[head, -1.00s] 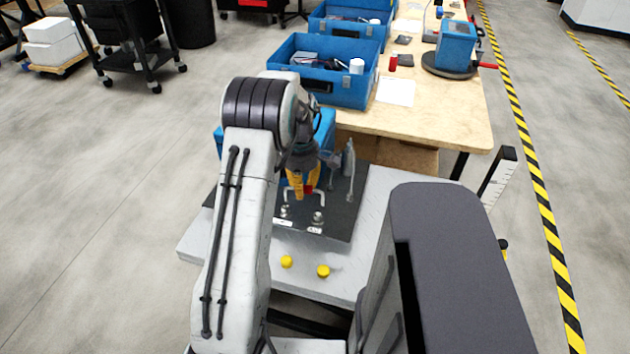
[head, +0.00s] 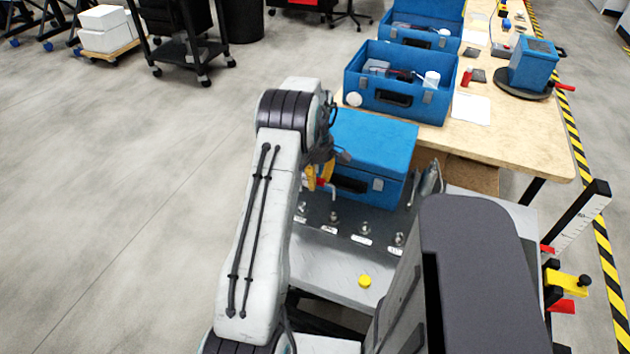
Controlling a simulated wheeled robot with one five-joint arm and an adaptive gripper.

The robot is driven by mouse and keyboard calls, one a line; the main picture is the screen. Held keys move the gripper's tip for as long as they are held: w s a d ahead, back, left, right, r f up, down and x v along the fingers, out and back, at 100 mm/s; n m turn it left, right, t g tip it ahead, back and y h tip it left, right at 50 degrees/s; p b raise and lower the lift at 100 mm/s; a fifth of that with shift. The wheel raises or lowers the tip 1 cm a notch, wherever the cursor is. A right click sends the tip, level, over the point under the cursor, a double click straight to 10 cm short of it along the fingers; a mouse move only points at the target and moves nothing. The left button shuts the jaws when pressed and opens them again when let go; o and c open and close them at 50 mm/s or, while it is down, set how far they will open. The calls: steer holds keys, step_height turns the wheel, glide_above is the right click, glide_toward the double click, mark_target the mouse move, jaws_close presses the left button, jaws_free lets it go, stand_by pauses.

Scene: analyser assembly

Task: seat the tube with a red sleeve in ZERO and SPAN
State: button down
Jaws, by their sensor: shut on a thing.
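My gripper (head: 320,177), with yellow fingers, is partly hidden by my arm in the head view. It is shut on the tube with a red sleeve (head: 332,189); a bit of red and a pale bent end show beside the fingers. The tube is at the left part of the dark panel (head: 350,213), near a row of several metal fittings, such as one fitting (head: 334,217), with small white labels (head: 361,240) in front. The labels are too small to read, so I cannot tell which are ZERO and SPAN. Whether the tube touches a fitting is unclear.
A closed blue case (head: 370,150) stands right behind the panel. A grey bottle-like part (head: 428,182) is to its right. A wooden table (head: 520,135) with open blue cases (head: 400,100) is behind.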

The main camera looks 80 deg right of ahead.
steer(key=shift+s, duration=0.25)
steer(key=shift+f, duration=0.1)
steer(key=shift+f, duration=0.2)
steer(key=shift+f+b, duration=1.9)
steer(key=shift+f, duration=0.55)
steer(key=shift+w+f+b, duration=0.1)
steer(key=shift+f+b, duration=1.05)
steer(key=shift+f, duration=0.05)
steer(key=c, duration=1)
jaws_free()
steer(key=shift+r, duration=0.15)
step_height(320, 180, up, 12)
steer(key=shift+d+f, duration=0.1)
